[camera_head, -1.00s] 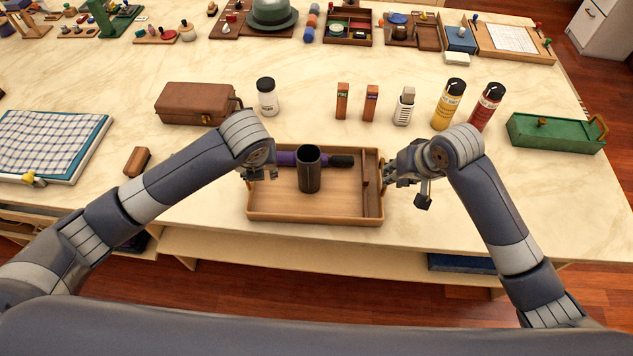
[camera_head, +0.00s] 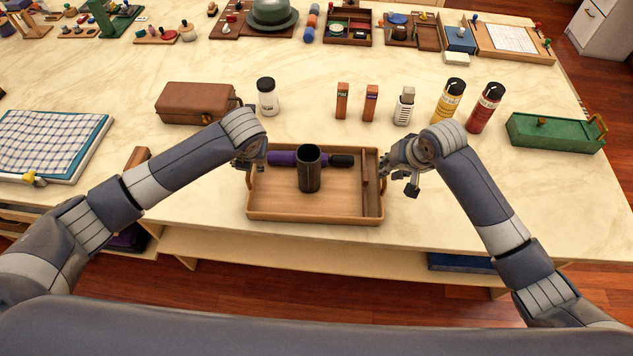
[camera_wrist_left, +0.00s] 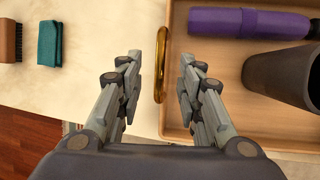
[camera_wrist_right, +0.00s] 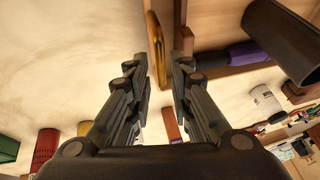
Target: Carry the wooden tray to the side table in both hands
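The wooden tray (camera_head: 275,204) lies on the pale worktop near its front edge. It holds an upright dark cup (camera_head: 308,172) and a purple and black cylindrical item (camera_head: 282,158) lying along its back. My left gripper (camera_head: 252,163) is at the tray's left end. In the left wrist view its fingers (camera_wrist_left: 158,70) are apart, with the brass handle (camera_wrist_left: 162,62) between them. My right gripper (camera_head: 390,166) is at the right end. In the right wrist view its fingers (camera_wrist_right: 160,68) are apart on either side of the other brass handle (camera_wrist_right: 154,48). I cannot identify the side table.
Behind the tray stand a brown case (camera_head: 195,103), a white-labelled jar (camera_head: 267,97), small boxes and two bottles, yellow (camera_head: 448,104) and red (camera_head: 485,108). A green tray (camera_head: 553,133) is at right, a checked cloth (camera_head: 45,143) at left. Worktop right of the tray is clear.

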